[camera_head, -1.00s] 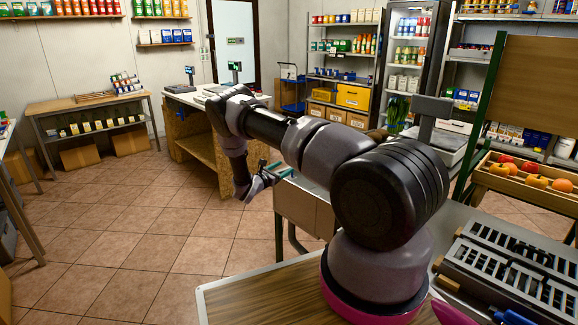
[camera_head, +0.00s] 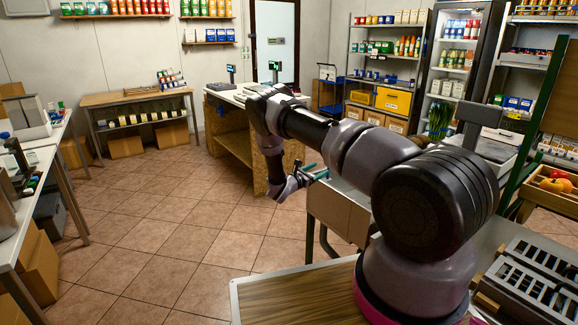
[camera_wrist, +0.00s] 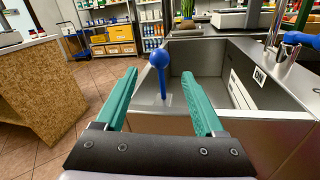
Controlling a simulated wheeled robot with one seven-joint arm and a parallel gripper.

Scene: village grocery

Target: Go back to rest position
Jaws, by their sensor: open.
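My gripper (camera_wrist: 160,100) shows in the wrist view with its two green fingers spread apart and nothing between them. A steel sink basin (camera_wrist: 245,85) lies beyond the fingers. A blue ball-ended thing (camera_wrist: 161,60) stands upright at the basin's near left corner, seen between the fingertips and apart from them. In the head view my arm reaches forward and bends down, with my gripper (camera_head: 310,172) low beside the left edge of a counter. The fingers are small there and partly blend with the counter behind.
A wooden checkout counter (camera_head: 238,148) stands ahead. A side table (camera_head: 45,150) with boxes below is at the left. Shelves (camera_head: 385,55) and a fridge (camera_head: 455,65) line the back right. A produce crate (camera_head: 541,192) is at the right. The tiled floor (camera_head: 165,240) between is clear.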

